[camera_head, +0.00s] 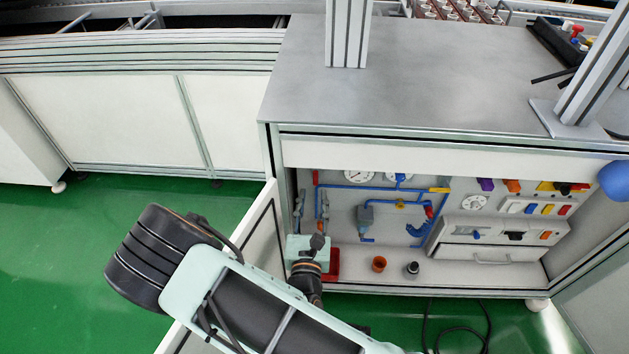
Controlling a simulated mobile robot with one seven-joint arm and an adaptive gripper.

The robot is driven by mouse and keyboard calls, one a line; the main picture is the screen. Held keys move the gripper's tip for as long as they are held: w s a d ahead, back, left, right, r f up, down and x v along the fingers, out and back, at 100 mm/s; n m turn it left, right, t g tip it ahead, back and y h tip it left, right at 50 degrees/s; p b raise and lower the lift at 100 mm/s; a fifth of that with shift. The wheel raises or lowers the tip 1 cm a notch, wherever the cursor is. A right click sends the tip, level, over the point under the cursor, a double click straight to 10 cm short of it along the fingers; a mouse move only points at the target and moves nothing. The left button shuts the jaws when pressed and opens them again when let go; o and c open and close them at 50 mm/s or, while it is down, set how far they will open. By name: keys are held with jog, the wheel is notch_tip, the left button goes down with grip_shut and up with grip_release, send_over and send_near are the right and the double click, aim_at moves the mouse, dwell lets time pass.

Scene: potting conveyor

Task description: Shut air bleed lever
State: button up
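The open cabinet (410,139) under the grey worktop holds blue pipework (370,187) with several small coloured handles. A yellow handle (439,190) sits at the right end of the upper pipe. Another yellow part (400,204) is on the middle pipe, and a red part (428,212) is at the right pipe. I cannot tell which one is the air bleed lever, or its position. My gripper (319,243) is at the cabinet's lower left, below and left of these handles. It is small and dark here; its fingers and opening cannot be made out.
An open white door (262,232) stands left of the cabinet, close to my arm. A red block (332,266) is beside my gripper. A dark cable (487,325) lies on the green floor.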

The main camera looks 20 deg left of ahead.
aim_at(316, 174)
jog(key=b+x, duration=0.1)
jog(key=x, duration=0.6)
jog(key=shift+w, duration=0.1)
grip_shut()
